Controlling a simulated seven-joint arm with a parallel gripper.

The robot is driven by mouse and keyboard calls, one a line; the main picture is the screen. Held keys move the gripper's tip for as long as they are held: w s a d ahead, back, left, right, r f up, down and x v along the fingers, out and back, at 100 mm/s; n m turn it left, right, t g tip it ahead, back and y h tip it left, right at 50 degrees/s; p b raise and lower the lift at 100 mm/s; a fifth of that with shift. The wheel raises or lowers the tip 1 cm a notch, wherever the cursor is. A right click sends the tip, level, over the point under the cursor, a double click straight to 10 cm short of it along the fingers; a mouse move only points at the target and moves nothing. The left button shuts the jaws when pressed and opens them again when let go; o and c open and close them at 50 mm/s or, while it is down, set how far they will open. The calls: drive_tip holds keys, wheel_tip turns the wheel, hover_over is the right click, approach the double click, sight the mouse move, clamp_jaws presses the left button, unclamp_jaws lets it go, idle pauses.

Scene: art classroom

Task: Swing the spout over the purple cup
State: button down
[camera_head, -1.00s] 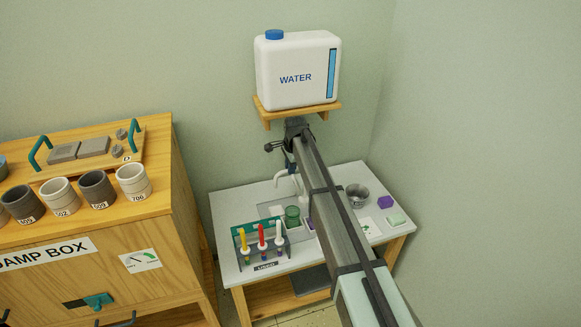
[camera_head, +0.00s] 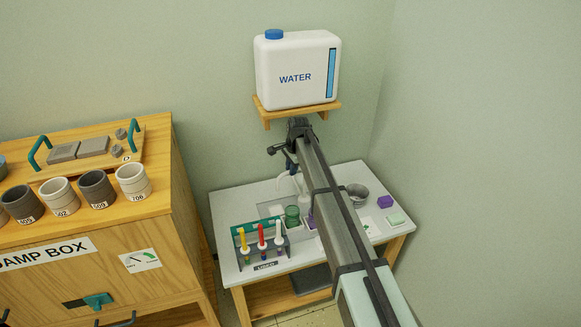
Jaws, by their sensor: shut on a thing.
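The white spout (camera_head: 287,184) stands at the back of the small table, a curved pipe partly hidden by my arm. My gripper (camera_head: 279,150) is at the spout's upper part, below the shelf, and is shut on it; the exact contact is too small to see. The purple cup (camera_head: 311,220) is in front of the spout and to its right, largely hidden behind my arm. A green cup (camera_head: 292,216) stands just left of the purple cup. The spout's tip appears behind and left of the purple cup, nearer the green one.
A white water container (camera_head: 297,75) sits on a wall shelf (camera_head: 318,110) above. A rack (camera_head: 262,256) of colored tools stands front left. A metal cup (camera_head: 357,192), a purple block (camera_head: 385,202) and a pale green block (camera_head: 396,218) lie right. A wooden damp box (camera_head: 100,245) stands left.

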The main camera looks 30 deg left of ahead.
drive_tip(key=w+d+n+g, duration=0.1)
drive_tip(key=d+n+g, duration=0.1)
drive_tip(key=d+n, duration=0.6)
drive_tip(key=shift+w+n+g, duration=0.3)
drive_tip(key=shift+n+g, duration=0.1)
drive_tip(key=shift+n, duration=3.2)
drive_tip(key=shift+d, duration=0.15)
drive_tip(key=c, duration=1.1)
unclamp_jaws()
drive_tip(key=v, duration=1.3)
drive_tip(key=shift+r, duration=0.4)
drive_tip(key=shift+w, duration=0.1)
